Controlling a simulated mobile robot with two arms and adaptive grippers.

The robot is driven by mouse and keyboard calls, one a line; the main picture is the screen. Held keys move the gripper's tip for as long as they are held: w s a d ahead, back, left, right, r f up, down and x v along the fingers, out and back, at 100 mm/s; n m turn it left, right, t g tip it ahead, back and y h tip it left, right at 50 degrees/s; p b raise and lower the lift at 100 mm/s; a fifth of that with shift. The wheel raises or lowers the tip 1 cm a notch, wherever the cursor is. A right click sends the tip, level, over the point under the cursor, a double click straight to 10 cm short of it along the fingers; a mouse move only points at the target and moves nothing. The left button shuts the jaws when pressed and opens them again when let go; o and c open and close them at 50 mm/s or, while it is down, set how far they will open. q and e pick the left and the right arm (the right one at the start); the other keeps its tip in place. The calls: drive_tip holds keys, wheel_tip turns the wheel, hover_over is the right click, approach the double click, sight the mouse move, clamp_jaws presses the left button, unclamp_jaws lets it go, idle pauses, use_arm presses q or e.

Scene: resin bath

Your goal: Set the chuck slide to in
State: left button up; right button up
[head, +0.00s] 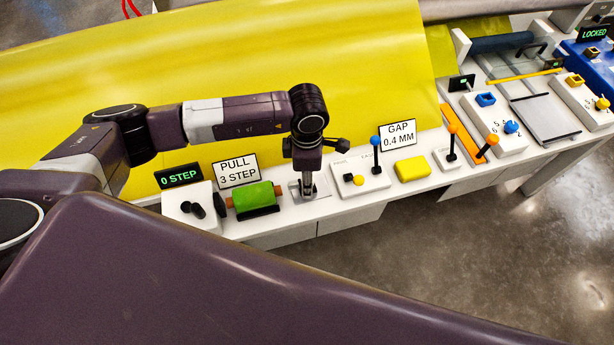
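My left gripper (307,187) points down at a small light plate (322,188) on the white bench, between the green roller and a white control box. Its fingers are small and partly merged with whatever is on the plate, so I cannot tell whether they are open, shut or touching it. No label I can read names the chuck slide. The part under the gripper may be it, but its position is hidden. A black ball-ended lever (342,146) shows just right of the gripper wrist. My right gripper is not in view.
Left of the gripper are a green roller (254,197), a black-knobbed box (190,208) and signs "0 STEP" (179,175) and "PULL 3 STEP" (237,171). Right are a blue-knobbed lever (376,152), a yellow block (412,168) and orange-knobbed levers. Yellow sheeting (230,70) rises behind.

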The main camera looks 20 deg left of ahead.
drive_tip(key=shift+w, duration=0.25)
use_arm(q)
clamp_jaws()
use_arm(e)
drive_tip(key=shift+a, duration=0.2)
use_arm(q)
drive_tip(key=shift+a, duration=0.1)
drive_tip(key=shift+s+a, duration=0.55)
drive_tip(key=shift+a, duration=0.25)
drive_tip(key=shift+s+a, duration=0.5)
drive_tip(key=shift+a, duration=0.25)
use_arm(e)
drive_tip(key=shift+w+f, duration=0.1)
